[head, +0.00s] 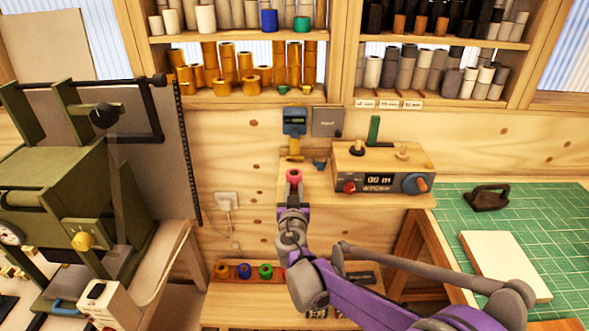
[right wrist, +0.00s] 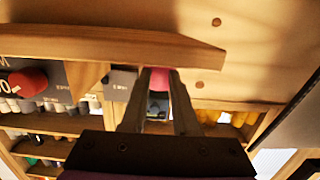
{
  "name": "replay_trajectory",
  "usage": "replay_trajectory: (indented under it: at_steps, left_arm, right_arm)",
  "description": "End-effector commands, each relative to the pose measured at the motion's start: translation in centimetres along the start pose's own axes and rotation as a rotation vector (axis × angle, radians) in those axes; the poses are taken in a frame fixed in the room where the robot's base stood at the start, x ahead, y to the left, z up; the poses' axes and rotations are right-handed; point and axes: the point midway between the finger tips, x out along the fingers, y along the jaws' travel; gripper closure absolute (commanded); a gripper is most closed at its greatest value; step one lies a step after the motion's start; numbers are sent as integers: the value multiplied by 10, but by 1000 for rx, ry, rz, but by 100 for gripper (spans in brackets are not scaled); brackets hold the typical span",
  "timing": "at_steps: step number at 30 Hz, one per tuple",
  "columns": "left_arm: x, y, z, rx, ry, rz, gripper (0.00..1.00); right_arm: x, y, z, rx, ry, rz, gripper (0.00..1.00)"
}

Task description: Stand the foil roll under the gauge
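A pink-red foil roll (head: 293,176) is upright between the fingertips of my right gripper (head: 292,190). In the right wrist view the pink roll (right wrist: 159,80) shows between the two fingers (right wrist: 160,95), which appear to press on its sides. The gauge is the blue device (head: 294,121) with a yellow lower part (head: 294,148), fixed on the wooden wall. In the head view the roll appears below the gauge, at the front of a small wooden shelf (head: 285,195). I cannot tell whether the roll touches the shelf. My left gripper is not in view.
A wooden box with a display (head: 380,168) stands right of the gauge. Below, a rack (head: 233,274) holds orange, blue and green rolls. A green press (head: 65,200) fills the left. A green cutting mat (head: 540,215) lies at right. Shelves of rolls are above.

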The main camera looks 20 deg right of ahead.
Motion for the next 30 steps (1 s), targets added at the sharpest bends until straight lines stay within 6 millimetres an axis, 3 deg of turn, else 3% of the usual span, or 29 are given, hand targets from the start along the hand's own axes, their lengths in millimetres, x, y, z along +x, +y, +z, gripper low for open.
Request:
replay_trajectory:
  at_steps: [30]
  left_arm:
    - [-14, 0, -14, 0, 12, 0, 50]
  right_arm:
    - [46, 0, -5, 0, 0, 1, 72]
